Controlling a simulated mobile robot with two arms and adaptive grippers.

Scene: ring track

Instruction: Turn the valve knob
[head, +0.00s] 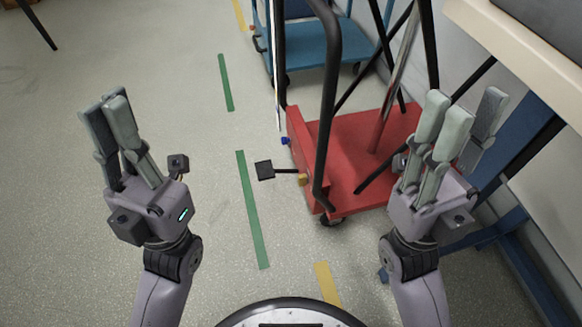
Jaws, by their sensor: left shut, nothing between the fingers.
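No part here is plainly a valve knob. Small fittings on the left side of the red cart (345,160) include a blue knob (285,141) and a yellow piece (303,179). A dark rod runs left from the yellow piece to a black square pad (264,170). My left gripper (106,97) is raised at the left, shut and empty, well away from the cart. My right gripper (463,103) is raised at the right, in front of the cart's right part in the picture. Its fingers stand apart and nothing shows between them.
A blue cart (325,45) stands behind the red cart. A workbench (525,50) with blue legs is at the right by the wall. Black handle bars rise from the red cart. The left floor, with green tape strips (252,210), is clear.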

